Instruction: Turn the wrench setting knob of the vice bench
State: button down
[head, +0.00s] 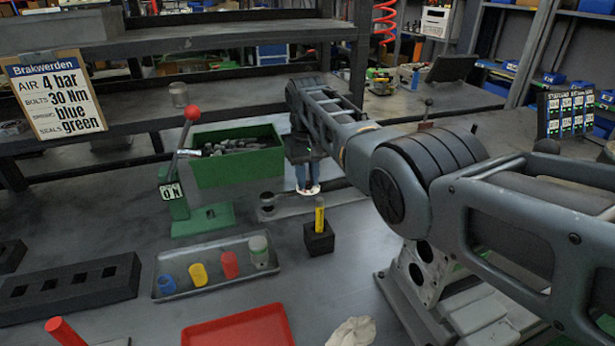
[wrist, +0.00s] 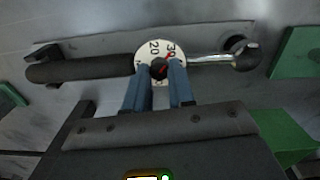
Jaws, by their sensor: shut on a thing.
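In the wrist view, the setting knob (wrist: 159,69) is a small dark knob with a red pointer, in front of a white dial (wrist: 153,49) marked 20 and 30. The pointer lies at or close to the 30. My gripper (wrist: 160,78) has its two blue fingers shut on the knob, one on each side. The wrench has a black handle (wrist: 80,66) to the left and a shiny metal head (wrist: 243,57) to the right. In the head view, my gripper (head: 307,187) points down over the white dial (head: 309,191); the knob is hidden there.
A sign (head: 55,95) reads "BOLTS 30 Nm". A green bin (head: 237,170) stands behind, a green lever press (head: 205,215) to the left. A tray (head: 180,290) with coloured parts and a black block (head: 319,240) with a yellow pin stand in front.

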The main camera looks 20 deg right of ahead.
jog(key=c, duration=0.9)
grip_release()
jog(key=shift+c, duration=0.2)
